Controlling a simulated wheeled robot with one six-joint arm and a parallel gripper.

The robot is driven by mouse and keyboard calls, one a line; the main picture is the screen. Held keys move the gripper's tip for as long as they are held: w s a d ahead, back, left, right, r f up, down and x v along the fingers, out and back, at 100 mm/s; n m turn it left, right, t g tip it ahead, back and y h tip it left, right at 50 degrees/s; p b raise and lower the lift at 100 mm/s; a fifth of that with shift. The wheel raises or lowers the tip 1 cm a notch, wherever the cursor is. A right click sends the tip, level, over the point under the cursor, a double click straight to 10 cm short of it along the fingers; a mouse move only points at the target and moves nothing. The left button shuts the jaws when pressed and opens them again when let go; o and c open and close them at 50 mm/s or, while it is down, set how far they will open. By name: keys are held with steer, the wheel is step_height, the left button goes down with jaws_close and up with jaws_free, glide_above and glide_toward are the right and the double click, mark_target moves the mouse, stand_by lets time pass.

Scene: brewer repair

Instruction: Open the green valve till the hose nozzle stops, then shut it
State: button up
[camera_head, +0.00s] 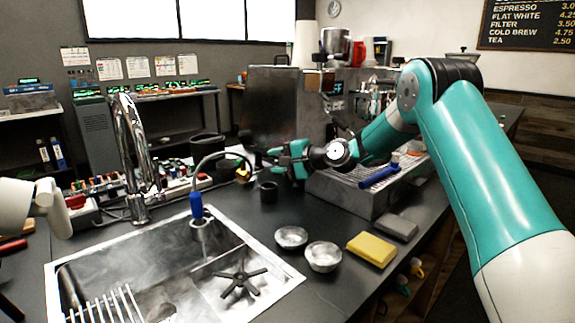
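The hose (222,156) is a thin grey curve that arches over the counter's back edge of the sink. Its blue nozzle (196,205) points down at a small metal cup (199,230) at the sink's rim. A pale streak below the nozzle may be water; I cannot be sure. The hose's other end meets a brass-coloured fitting (243,176) near my gripper. No green valve handle can be made out apart from my teal fingers. My gripper (268,161) is beside this fitting, left of the machine's tray. Whether its fingers hold anything is too small to tell.
The steel sink (262,253) holds a black star-shaped part (240,283) and a wire rack (105,305). Right of it are two metal bowls (323,256), a yellow sponge (371,249) and a grey block (396,228). A chrome tap (135,150) and a dark cup (268,192) stand nearby.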

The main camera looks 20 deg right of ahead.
steer(key=shift+v, duration=1.7)
